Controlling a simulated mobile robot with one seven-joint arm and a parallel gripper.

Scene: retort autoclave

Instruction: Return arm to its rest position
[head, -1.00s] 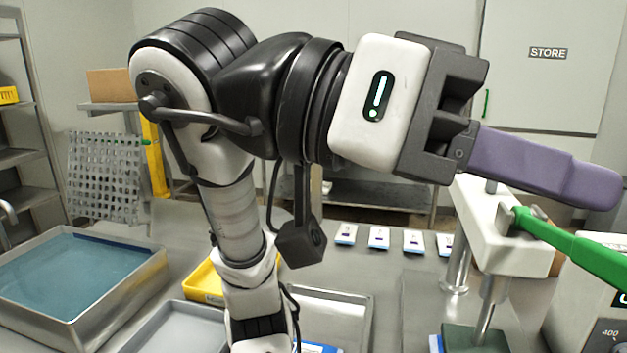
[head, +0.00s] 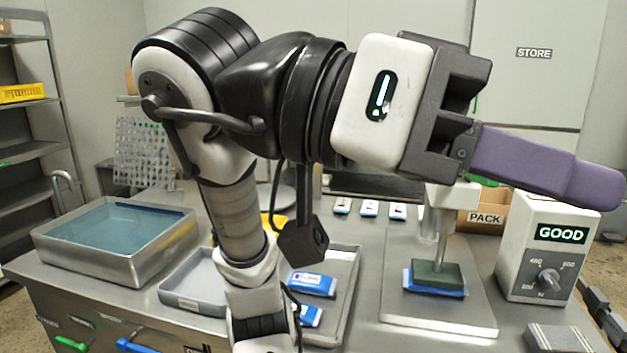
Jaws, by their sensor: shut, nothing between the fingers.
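My gripper (head: 590,184) is at the upper right of the head view, with its purple fingers together and nothing between them. It points right and a little down, raised in front of the bench. My arm is folded up through the middle of the view and hides part of the bench behind it. The fingers hide the upper part of the press and part of the PACK box behind them.
A water basin (head: 47,246) and a grey tray (head: 182,301) stand at left. A metal tray (head: 352,268) holds blue packs (head: 312,284). A press (head: 436,272) sits over a blue pack at right, beside a tester (head: 545,245) reading GOOD. A PACK box (head: 485,217) stands behind.

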